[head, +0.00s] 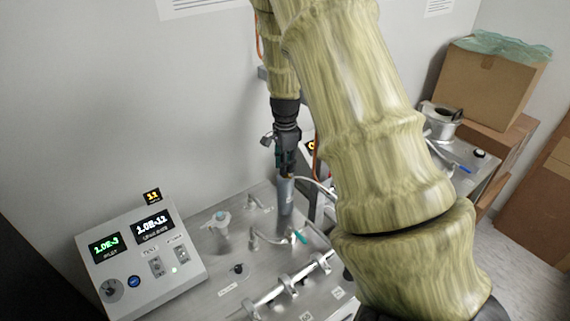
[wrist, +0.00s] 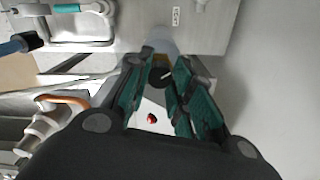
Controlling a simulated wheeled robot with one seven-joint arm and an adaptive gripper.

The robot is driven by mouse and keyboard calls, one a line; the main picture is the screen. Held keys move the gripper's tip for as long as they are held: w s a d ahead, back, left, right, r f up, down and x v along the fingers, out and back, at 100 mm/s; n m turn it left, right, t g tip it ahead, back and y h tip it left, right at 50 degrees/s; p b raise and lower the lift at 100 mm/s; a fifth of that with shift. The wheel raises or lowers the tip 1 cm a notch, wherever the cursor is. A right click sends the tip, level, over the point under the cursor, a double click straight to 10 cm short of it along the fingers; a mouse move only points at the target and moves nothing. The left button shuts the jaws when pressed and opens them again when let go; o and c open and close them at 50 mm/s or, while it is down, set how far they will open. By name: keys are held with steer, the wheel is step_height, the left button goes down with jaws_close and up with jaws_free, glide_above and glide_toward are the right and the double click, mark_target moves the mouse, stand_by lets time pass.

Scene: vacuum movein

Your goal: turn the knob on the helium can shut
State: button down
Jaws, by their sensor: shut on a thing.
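The helium can (head: 286,197) is a grey upright cylinder at the back edge of the steel bench top. It also shows at the top of the wrist view (wrist: 161,42), partly hidden by the fingers. Its knob (wrist: 160,75) is a dark round piece with a pale line, on a brass-coloured neck. My gripper (head: 287,168) points down over the can's top. In the wrist view my gripper (wrist: 160,78) has its green-padded fingers on either side of the knob and is shut on it.
A control box (head: 140,250) with lit displays stands at the left of the bench (head: 225,280). Valves and a pipe run (head: 290,283) lie in front of the can. Cardboard boxes (head: 495,80) stand at the right. A small red object (wrist: 152,118) shows below the knob.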

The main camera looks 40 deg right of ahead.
steer(key=shift+w+r, duration=0.15)
steer(key=shift+w, duration=0.05)
stand_by(0.5)
steer(key=c, duration=1.4)
jaws_free()
steer(key=shift+o, duration=1)
steer(key=shift+a, duration=0.1)
steer(key=shift+s, duration=0.1)
step_height(320, 180, up, 12)
